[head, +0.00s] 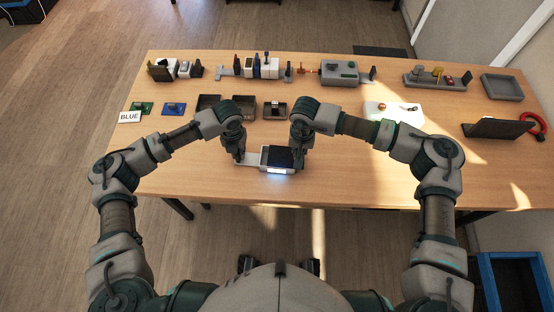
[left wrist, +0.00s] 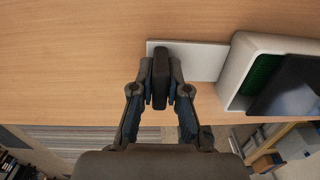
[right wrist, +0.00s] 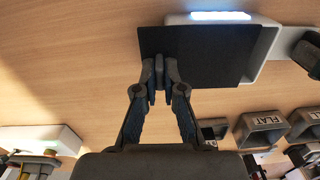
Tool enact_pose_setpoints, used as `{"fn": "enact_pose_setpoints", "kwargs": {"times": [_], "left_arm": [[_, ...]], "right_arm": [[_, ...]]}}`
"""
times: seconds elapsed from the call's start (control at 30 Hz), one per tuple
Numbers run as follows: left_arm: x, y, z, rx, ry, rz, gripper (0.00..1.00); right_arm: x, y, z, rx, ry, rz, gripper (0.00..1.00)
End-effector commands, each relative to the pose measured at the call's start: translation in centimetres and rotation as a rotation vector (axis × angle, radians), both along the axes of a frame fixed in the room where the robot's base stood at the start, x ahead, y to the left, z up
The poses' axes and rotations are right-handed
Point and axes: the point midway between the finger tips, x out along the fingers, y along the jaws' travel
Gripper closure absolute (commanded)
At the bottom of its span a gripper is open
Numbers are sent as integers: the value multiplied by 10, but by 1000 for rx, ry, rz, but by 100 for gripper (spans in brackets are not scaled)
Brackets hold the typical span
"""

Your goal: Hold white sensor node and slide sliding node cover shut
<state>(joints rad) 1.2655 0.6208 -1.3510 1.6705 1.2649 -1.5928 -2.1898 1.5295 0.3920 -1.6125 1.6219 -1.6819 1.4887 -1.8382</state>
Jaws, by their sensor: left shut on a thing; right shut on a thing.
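The white sensor node (head: 264,158) lies near the table's front edge between my grippers; its white housing also shows in the left wrist view (left wrist: 239,68). The dark sliding node cover (head: 281,156) lies over most of it, and a strip of green board (left wrist: 262,80) shows uncovered at the left end. My left gripper (left wrist: 161,78) is shut on a dark upright grip on the white plate (left wrist: 205,60) that extends left from the node. My right gripper (right wrist: 160,78) is shut at the edge of the cover (right wrist: 205,50); its fingers hide the part they hold.
A lit white strip (right wrist: 220,15) shows along the node's front. Dark bins (head: 243,104) stand behind the grippers, with a blue piece (head: 174,109) and a BLUE label (head: 130,117) to the left. The front left tabletop is clear.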

Motion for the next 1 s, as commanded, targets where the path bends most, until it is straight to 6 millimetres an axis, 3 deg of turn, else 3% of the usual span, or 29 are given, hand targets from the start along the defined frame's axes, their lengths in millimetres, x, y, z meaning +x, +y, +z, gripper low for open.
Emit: {"fn": "enact_pose_setpoints", "kwargs": {"times": [0.8, 0.93, 1.0], "left_arm": [[0, -1, 0, -2, -1, -1, 100], [0, -1, 0, -2, 0, -1, 100], [0, -1, 0, -2, 0, -1, 100]], "right_arm": [[2, 26, 0, 2, 0, 0, 100], [2, 25, 0, 2, 0, 0, 64], [2, 25, 0, 1, 0, 0, 63]]}}
